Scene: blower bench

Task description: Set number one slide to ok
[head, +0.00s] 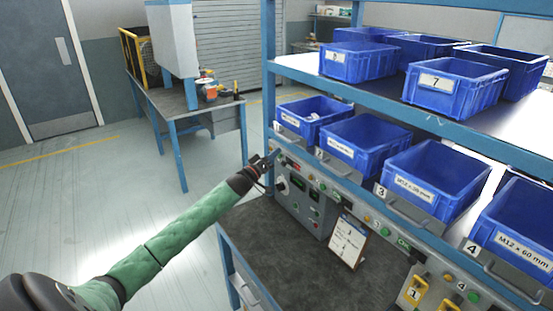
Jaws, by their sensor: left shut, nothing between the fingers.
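My left gripper (268,160) is at the far end of my green-sleeved left arm. It is shut and empty, close to the far left end of the grey panel rail (330,190) under the lower row of bins. The number one slide is there too small and partly covered by the gripper for me to tell its setting. I cannot tell whether the gripper touches it. My right gripper is not in view.
Blue bins stand on two shelves; the leftmost lower bin (310,116) is just above the gripper. A clipboard (348,241) leans against the panel on the dark bench top (290,250). Yellow tagged parts (415,291) are at lower right. Floor at left is clear.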

